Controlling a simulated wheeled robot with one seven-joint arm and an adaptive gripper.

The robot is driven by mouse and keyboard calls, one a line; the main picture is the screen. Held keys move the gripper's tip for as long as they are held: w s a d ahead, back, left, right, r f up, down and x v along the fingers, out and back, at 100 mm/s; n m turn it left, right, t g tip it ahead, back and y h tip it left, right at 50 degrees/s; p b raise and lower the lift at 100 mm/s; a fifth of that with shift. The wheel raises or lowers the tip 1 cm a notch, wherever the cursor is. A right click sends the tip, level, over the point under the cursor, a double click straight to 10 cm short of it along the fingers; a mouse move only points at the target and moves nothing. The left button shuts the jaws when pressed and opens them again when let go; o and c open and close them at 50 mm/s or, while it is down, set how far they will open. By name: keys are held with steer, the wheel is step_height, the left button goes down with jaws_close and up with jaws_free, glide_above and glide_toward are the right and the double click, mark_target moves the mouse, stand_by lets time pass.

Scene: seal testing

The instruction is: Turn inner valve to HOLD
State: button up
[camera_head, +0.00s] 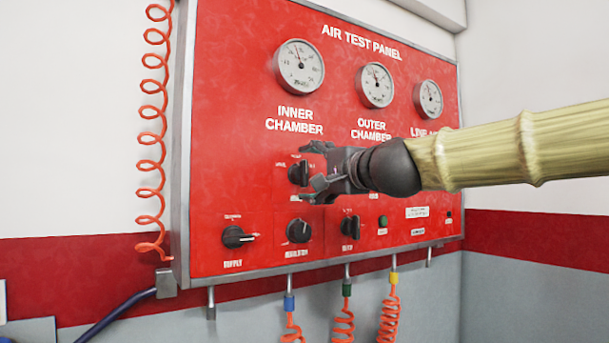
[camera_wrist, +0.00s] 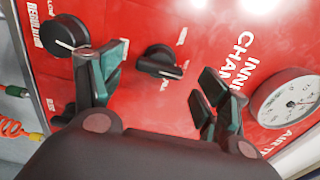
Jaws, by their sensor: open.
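The inner valve is a black rotary knob (camera_head: 299,173) on the red air test panel, under the INNER CHAMBER lettering. In the wrist view the knob (camera_wrist: 160,62) shows nearly whole, with a bar-shaped grip. The small labels around it are too blurred to read. My gripper (camera_head: 311,170) is open in front of the panel at the knob. In the wrist view its fingers (camera_wrist: 160,78) stand on either side of the knob with visible gaps. I cannot tell how far the fingertips are from the panel face. My gripper partly covers the area right of the knob in the head view.
The SUPPLY knob (camera_head: 236,237), regulator knob (camera_head: 299,231) and another black knob (camera_head: 350,228) sit lower on the panel. The inner chamber gauge (camera_head: 299,67) is above. An orange coiled hose (camera_head: 152,130) hangs left. More coiled hoses hang below the panel.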

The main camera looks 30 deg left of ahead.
steer(key=v, duration=0.7)
steer(key=shift+s+d, duration=0.15)
steer(key=shift+c, duration=0.2)
